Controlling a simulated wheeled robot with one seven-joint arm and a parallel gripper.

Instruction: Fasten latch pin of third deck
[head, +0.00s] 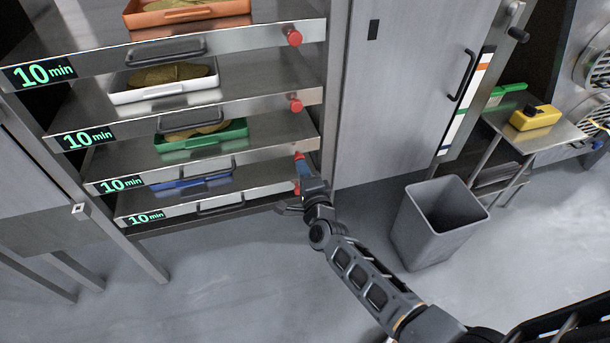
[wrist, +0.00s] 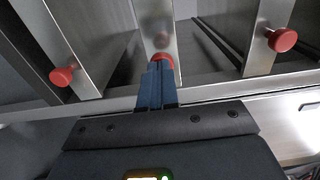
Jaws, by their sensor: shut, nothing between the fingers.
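The third deck down in view (head: 262,172) has a red-headed latch pin (head: 299,156) at the right end of its steel front. The same pin appears as the middle red knob in the wrist view (wrist: 162,58). My gripper (head: 302,163) is at that pin, and its blue fingers are together (wrist: 157,70). The fingertips are right in front of the red head and partly cover it. I cannot tell whether they touch it. Nothing shows between the fingers. How deep the pin sits is hidden.
Other red pins are on the top deck (head: 294,38), second deck (head: 296,104) and lowest deck (head: 297,190). A green tray (head: 235,133) and a blue tray (head: 190,184) are in the rack. A grey bin (head: 412,230) stands right of my arm. Floor at left front is clear.

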